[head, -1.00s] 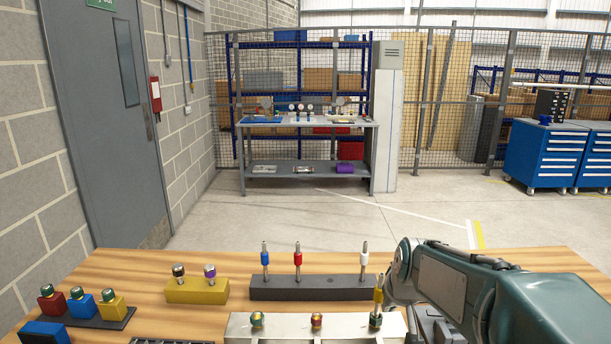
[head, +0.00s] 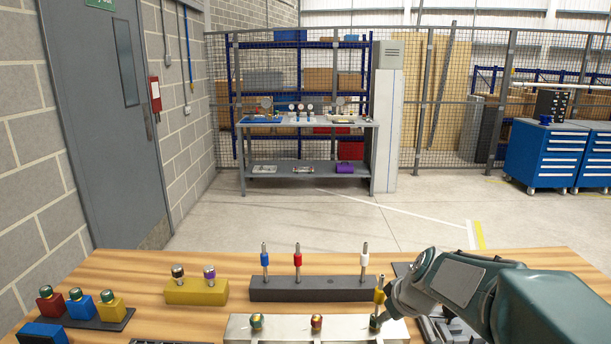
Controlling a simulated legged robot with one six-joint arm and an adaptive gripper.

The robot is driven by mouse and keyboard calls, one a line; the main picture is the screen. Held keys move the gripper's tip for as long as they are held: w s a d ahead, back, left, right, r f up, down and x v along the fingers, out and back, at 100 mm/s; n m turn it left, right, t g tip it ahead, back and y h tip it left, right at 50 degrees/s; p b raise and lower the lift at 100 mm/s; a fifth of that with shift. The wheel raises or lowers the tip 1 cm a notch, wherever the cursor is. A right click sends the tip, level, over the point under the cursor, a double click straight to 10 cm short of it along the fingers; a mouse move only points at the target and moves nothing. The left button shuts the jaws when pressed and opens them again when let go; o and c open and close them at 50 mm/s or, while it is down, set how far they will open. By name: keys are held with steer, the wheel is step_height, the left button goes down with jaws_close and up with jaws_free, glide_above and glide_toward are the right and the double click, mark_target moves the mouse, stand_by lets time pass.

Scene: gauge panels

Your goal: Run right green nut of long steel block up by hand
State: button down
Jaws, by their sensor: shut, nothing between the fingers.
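The long steel block (head: 290,332) lies along the near edge of the table, cut off at the bottom of the head view. Its right green nut (head: 375,322) sits low at the block's top, at the foot of an upright stud with a yellow collar (head: 379,296) higher up. My gripper (head: 385,318) comes in from the right, close beside this nut. It is shut and empty. The fingertips are small and partly merged with the nut, so I cannot tell whether they touch it. Two more nuts, a left one (head: 256,321) and a middle one (head: 316,322), stand on the block.
Behind it a black block (head: 315,291) carries studs with blue, red and white nuts. A yellow block (head: 196,292) with two knobs stands to the left. Red, blue and yellow cubes (head: 80,304) stand at far left. Dark items lie right, partly behind my arm.

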mark_target(382, 326)
steer(key=shift+f, duration=1.6)
steer(key=shift+w, duration=0.4)
steer(key=shift+w+d+r, duration=0.1)
steer(key=shift+w+d, duration=0.35)
steer(key=shift+d, duration=0.4)
steer(key=shift+s+d, duration=0.1)
steer(key=shift+d, duration=0.05)
steer(key=shift+s, duration=0.1)
steer(key=shift+d+r, duration=0.1)
steer(key=shift+r, duration=2.85)
steer(key=shift+s, duration=0.1)
